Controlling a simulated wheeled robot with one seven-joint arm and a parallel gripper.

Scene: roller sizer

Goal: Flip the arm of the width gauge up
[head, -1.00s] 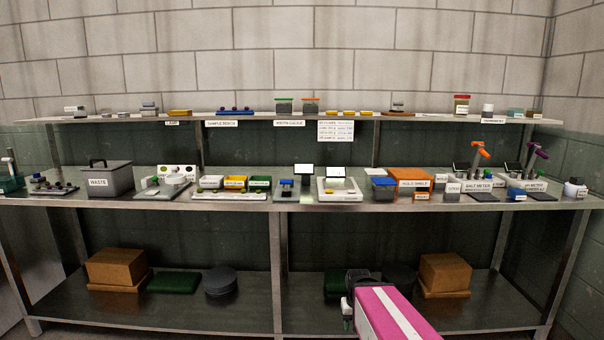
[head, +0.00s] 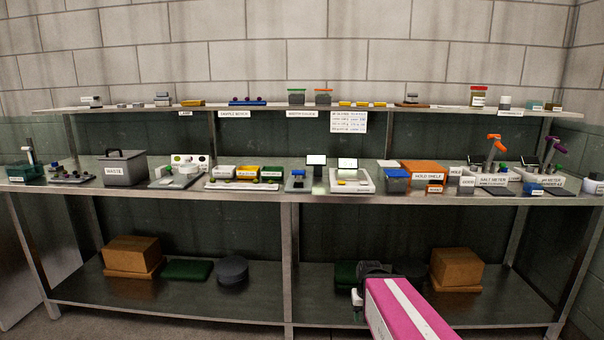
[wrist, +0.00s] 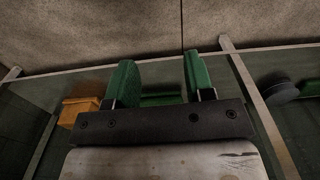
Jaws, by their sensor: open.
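A label that seems to read "width gauge" (head: 302,114) is on the upper shelf edge. Below it on the bench stands a small grey device with a blue part (head: 297,182), beside a dark post with a lit screen (head: 316,160). It seems to be the width gauge, but its arm is too small to make out. My gripper (head: 357,298) is low in front of the bench, far from the device, and partly hidden by my pink arm link. In the wrist view my gripper (wrist: 158,65) shows two green fingers wide apart with nothing between them.
A waste bin (head: 125,170) and small trays (head: 245,174) stand left of the device. A white scale (head: 352,184) and an orange holder (head: 424,172) stand right. The lower shelf (head: 200,300) carries boxes. The bench front edge (head: 210,189) lies between my gripper and the device.

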